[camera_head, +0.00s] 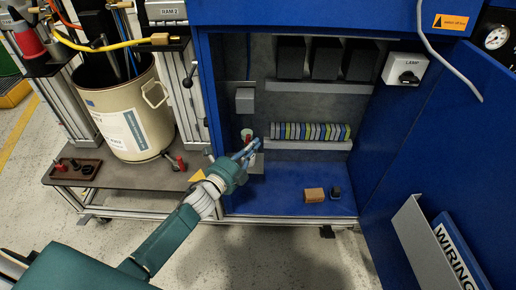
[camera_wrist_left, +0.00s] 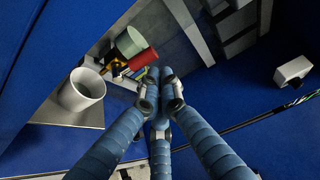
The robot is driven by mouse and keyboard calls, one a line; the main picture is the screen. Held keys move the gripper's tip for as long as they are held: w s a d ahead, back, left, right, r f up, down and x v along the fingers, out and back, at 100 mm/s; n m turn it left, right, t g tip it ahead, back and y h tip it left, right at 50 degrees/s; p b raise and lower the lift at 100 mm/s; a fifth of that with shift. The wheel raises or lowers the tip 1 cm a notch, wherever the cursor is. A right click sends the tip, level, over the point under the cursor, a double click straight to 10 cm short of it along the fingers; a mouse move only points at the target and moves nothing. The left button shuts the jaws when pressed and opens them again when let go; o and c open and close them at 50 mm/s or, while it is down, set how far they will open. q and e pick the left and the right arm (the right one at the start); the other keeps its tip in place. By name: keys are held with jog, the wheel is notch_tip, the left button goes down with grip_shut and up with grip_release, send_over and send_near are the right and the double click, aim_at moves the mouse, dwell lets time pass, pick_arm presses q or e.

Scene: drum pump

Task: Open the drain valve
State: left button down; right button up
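The drain valve shows in the left wrist view as a red handle (camera_wrist_left: 142,60) on a brass-coloured body (camera_wrist_left: 118,68), beside a pale green cylinder (camera_wrist_left: 130,40). In the head view the small red handle (camera_head: 246,135) is inside the blue cabinet, at its left. My left gripper (camera_head: 251,149) reaches into the cabinet just below and right of it. In the wrist view its three fingers (camera_wrist_left: 158,78) are drawn together, with the tips right beside the handle's end. I cannot make out a grip on the handle. My right gripper is not in view.
A white cup (camera_wrist_left: 82,90) stands close left of the fingers. A row of coloured terminals (camera_head: 311,131) is right of my gripper. A brown block (camera_head: 314,195) lies on the cabinet floor. The open blue door (camera_head: 430,120) bounds the right; a drum (camera_head: 130,115) stands left.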

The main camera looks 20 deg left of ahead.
pick_arm(q)
jog(key=shift+s+a+r+n+t+b, duration=0.15)
jog(key=shift+a+n+t+b, duration=0.35)
jog(key=shift+a+n+b, duration=0.4)
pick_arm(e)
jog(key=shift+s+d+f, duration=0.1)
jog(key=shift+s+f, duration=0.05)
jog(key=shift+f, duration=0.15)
pick_arm(q)
jog(key=shift+d, duration=0.15)
